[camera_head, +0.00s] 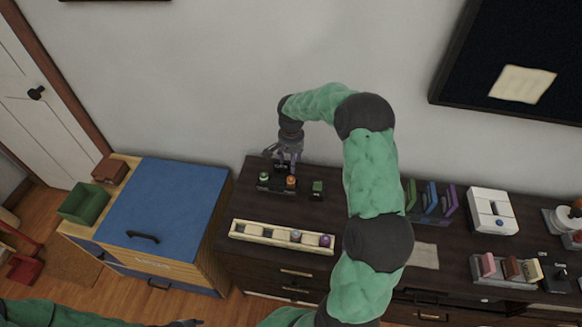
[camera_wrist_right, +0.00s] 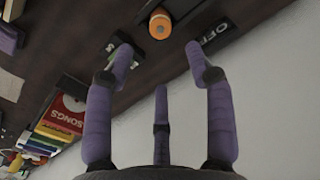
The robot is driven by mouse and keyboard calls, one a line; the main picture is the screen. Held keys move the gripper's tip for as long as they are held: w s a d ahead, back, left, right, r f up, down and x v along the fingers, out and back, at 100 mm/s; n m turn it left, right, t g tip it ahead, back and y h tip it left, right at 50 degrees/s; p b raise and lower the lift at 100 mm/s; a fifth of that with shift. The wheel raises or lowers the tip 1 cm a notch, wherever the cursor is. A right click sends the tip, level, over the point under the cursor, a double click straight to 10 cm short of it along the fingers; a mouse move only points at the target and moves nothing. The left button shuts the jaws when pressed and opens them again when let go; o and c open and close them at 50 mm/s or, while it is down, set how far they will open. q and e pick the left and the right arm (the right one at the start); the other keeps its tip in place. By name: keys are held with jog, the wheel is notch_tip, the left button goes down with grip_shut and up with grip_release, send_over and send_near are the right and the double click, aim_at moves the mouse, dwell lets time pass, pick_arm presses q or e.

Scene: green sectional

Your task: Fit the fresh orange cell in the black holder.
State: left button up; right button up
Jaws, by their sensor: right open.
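The black holder (camera_head: 277,186) stands on the dark cabinet top near the wall. A green-topped cell (camera_head: 264,176) is at its left, and an orange cell (camera_head: 291,181) stands upright at its right end; whether it is fully seated I cannot tell. My right gripper (camera_head: 285,160) is above and just behind the holder, open and empty. In the right wrist view, the orange cell (camera_wrist_right: 160,24) lies beyond the gap between the open purple fingers (camera_wrist_right: 160,52), apart from them. Only a dark tip of my left gripper (camera_head: 186,323) shows at the bottom edge.
A small green-and-black block (camera_head: 317,187) stands right of the holder. A cream tray (camera_head: 262,232) in front holds a pale cell (camera_head: 295,236) and a purple cell (camera_head: 325,240). Colored upright folders (camera_head: 430,200) stand further right. A blue-lidded chest (camera_head: 165,210) is at left.

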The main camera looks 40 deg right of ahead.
jog(key=shift+r, duration=1.05)
